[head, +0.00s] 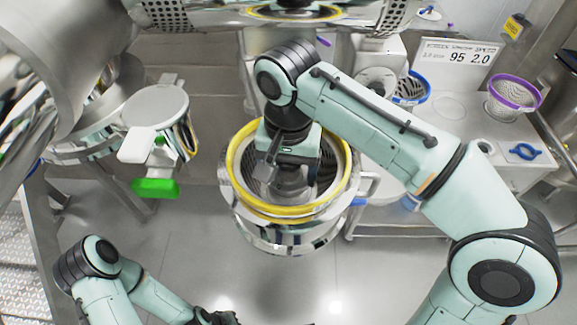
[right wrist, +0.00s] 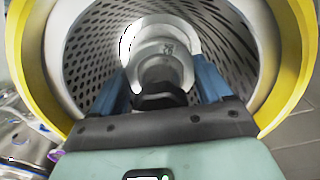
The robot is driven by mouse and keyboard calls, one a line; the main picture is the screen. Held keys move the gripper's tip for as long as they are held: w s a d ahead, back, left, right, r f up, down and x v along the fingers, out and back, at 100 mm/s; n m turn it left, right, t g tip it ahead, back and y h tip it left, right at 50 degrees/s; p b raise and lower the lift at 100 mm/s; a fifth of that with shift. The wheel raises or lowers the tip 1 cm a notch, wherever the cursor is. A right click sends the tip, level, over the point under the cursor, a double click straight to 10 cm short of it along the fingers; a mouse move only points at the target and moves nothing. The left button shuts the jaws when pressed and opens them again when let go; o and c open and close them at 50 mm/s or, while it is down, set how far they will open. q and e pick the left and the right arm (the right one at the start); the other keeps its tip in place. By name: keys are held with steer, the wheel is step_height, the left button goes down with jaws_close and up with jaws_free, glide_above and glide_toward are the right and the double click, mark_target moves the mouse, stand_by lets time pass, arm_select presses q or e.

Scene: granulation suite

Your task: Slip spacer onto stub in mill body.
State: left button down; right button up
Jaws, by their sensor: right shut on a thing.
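The mill body (head: 240,205) is a round metal vessel with a yellow rim, at the centre of the head view. My right gripper (head: 287,180) reaches down into its mouth. In the right wrist view, the mill body's yellow rim (right wrist: 292,60) surrounds a perforated inner wall. The blue fingers of my right gripper (right wrist: 162,80) are shut on a grey ring-shaped spacer (right wrist: 160,48) inside. I cannot clearly tell the stub from the spacer, nor whether the spacer is around it. My left gripper (head: 216,317) is dark and cut off at the bottom edge of the head view.
A bench at right holds a purple-rimmed basket (head: 514,92), a blue-rimmed basket (head: 411,88), a blue ring (head: 524,151) and a display sign (head: 465,54). Floor in front of the mill body is clear.

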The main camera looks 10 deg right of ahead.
arm_select(q)
steer(key=shift+w, duration=0.1)
arm_select(e)
steer(key=o, duration=1)
arm_select(q)
steer(key=shift+r, duration=0.1)
arm_select(e)
step_height(320, 180, up, 12)
steer(key=p, duration=0.4)
steer(key=shift+w, duration=0.1)
steer(key=shift+r, duration=0.7)
arm_select(q)
steer(key=w+r, duration=0.5)
steer(key=shift+w+t, duration=0.15)
steer(key=shift+t, duration=0.25)
arm_select(e)
steer(key=shift+s, duration=0.2)
arm_select(q)
steer(key=shift+r, duration=0.1)
